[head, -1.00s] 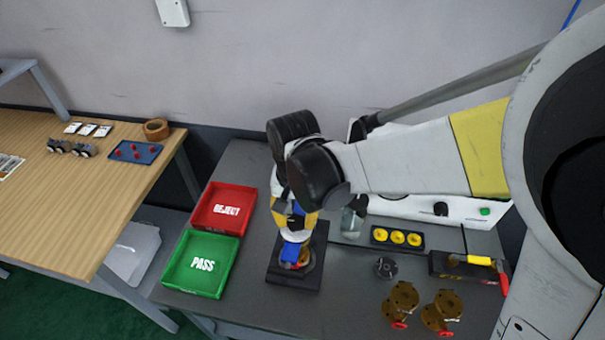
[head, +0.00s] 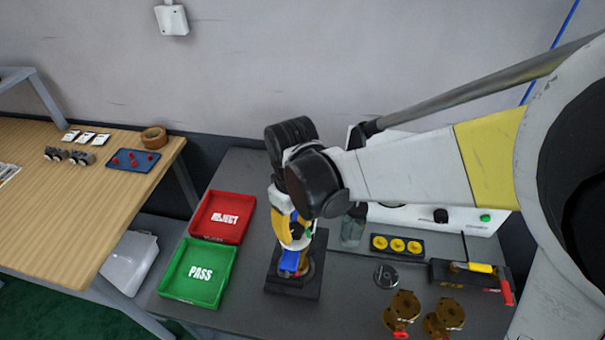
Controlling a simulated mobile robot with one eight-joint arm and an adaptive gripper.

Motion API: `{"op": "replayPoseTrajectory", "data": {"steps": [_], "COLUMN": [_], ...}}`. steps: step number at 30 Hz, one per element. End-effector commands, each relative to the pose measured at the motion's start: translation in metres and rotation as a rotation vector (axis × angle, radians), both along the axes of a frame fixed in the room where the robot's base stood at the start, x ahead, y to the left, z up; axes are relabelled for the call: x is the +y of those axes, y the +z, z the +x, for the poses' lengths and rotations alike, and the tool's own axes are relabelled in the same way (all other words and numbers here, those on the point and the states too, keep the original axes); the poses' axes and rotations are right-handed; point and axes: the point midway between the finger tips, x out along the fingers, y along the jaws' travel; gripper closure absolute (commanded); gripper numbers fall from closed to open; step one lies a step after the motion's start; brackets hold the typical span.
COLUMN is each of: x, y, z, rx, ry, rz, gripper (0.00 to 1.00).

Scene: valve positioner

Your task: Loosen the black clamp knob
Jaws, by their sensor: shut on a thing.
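A dark square fixture base (head: 282,289) stands on the grey bench, right of the trays, with a brassy round part (head: 308,270) showing on it. My gripper (head: 291,264) points down over this fixture, with a blue part at its lower end. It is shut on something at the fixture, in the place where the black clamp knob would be. The knob itself is hidden behind my gripper and wrist, so its turn and the exact contact cannot be seen.
A red REJECT tray (head: 244,231) and a green PASS tray (head: 225,290) lie left of the fixture. To the right are a holder with yellow discs (head: 397,254), a dark disc (head: 386,276), brass valve bodies (head: 404,307) and a yellow-and-red handled tool (head: 480,268).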

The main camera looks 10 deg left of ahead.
Motion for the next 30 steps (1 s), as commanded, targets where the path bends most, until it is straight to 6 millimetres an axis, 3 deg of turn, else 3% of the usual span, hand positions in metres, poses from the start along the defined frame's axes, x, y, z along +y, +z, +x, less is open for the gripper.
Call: {"op": "replayPoseTrajectory", "data": {"steps": [12,28,29,30], "x": [-0.0003,-0.0003,-0.0003,-0.0003], "y": [-0.0005,-0.0004,-0.0004,-0.0004], "z": [-0.0005,-0.0005,-0.0005,-0.0005], "rx": [0.001,0.001,0.001,0.001], "ry": [0.172,0.191,0.190,0.190], "rz": [-0.001,0.000,0.000,0.000], "gripper": [0.93,0.93,0.54,0.42]}}
